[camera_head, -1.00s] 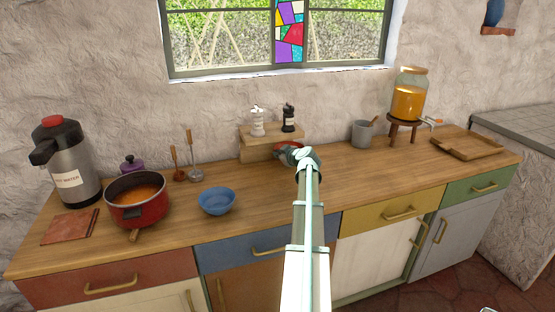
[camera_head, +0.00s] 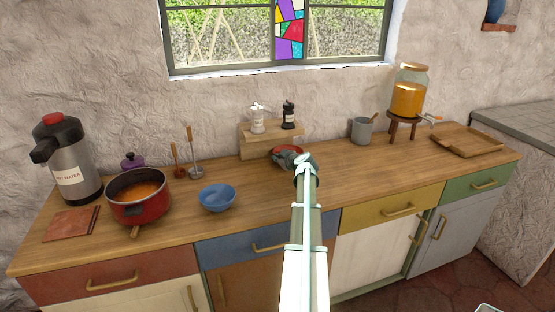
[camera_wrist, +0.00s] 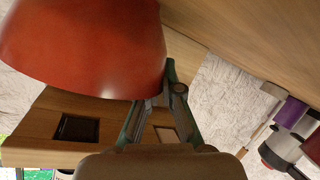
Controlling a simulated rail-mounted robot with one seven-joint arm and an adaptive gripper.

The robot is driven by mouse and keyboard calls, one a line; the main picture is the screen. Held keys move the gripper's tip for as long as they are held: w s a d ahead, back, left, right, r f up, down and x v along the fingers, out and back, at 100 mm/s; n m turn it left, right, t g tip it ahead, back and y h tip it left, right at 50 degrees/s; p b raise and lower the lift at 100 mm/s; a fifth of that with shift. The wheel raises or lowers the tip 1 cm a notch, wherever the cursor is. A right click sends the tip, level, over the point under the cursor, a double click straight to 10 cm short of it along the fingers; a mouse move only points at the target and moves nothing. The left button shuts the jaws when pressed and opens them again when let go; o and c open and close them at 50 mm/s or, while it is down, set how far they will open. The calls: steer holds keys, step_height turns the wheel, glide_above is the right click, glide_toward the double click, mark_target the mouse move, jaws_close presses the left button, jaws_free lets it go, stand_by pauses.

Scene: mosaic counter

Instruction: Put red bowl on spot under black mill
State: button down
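The red bowl (camera_head: 287,148) is at the front of the wooden riser (camera_head: 256,150), partly hidden by my gripper (camera_head: 290,160). In the wrist view the bowl (camera_wrist: 85,45) fills the upper left, and my gripper (camera_wrist: 152,100) has its fingers at the bowl's edge, seemingly pinching it; the contact is partly hidden. The black mill (camera_head: 288,116) stands on the right of the riser's top, with the white mill (camera_head: 257,119) to its left. The wrist view shows a dark square (camera_wrist: 75,128) and a paler square (camera_wrist: 167,134) on the riser.
A blue bowl (camera_head: 216,198), red pot (camera_head: 138,198), ladles (camera_head: 194,160) and hot-water dispenser (camera_head: 68,160) stand to the left. A grey cup (camera_head: 361,131), drink jar (camera_head: 408,98) and wooden tray (camera_head: 467,142) are to the right. The counter between riser and cup is clear.

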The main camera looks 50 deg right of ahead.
steer(key=c, duration=1.3)
jaws_free()
steer(key=shift+r+p, duration=0.2)
steer(key=shift+p, duration=0.15)
steer(key=shift+s+a, duration=0.15)
steer(key=shift+s, duration=0.15)
steer(key=b+v, duration=0.2)
steer(key=v, duration=0.9)
steer(key=shift+s+r, duration=0.1)
steer(key=shift+s, duration=0.1)
steer(key=shift+a, duration=0.1)
